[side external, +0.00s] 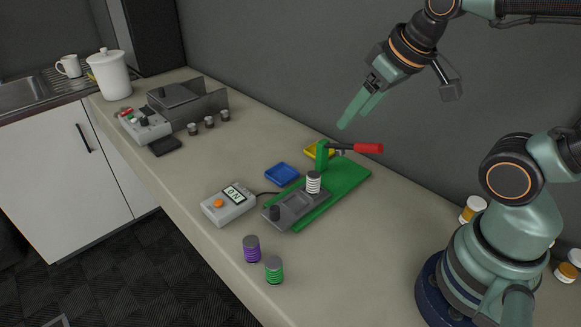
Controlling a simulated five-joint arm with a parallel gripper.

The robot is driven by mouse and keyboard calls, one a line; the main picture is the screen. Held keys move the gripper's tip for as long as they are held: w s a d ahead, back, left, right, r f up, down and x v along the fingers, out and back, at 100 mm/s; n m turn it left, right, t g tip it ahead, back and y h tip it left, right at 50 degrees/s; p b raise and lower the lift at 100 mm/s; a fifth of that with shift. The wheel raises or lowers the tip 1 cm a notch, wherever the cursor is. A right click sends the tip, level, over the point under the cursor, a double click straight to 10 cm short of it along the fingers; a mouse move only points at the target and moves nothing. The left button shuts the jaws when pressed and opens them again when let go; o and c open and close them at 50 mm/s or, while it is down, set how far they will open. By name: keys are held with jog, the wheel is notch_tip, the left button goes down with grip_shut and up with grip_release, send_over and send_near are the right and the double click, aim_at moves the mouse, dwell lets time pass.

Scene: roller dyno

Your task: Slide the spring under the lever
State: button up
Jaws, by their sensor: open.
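The lever has a red handle (368,148) on a dark bar, joined to a green post (322,156) at the back of a green base (345,180). A white-and-dark coil spring (313,182) with a grey cap stands upright in front of the post. A purple spring (252,249) and a green spring (274,270) stand upright near the table's front edge. My gripper (353,117) is open and empty, in the air above and behind the lever, its fingers pointing down and left. I cannot tell whether the white spring touches the lever.
A grey plate (284,218) with a dark knob lies on the base's front. A meter (229,204) with an orange button is left of it. Blue (282,174) and yellow (317,152) trays lie nearby. Small weights (209,122) and a control box (143,125) stand farther left.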

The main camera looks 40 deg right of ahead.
jog(key=shift+w+a, duration=0.25)
jog(key=g, duration=0.6)
send_over(275, 207)
notch_tip(275, 207, down, 9)
notch_tip(275, 207, down, 12)
jog(key=shift+a+f, duration=0.1)
jog(key=shift+f, duration=0.15)
grip_shut()
dwell(0.9)
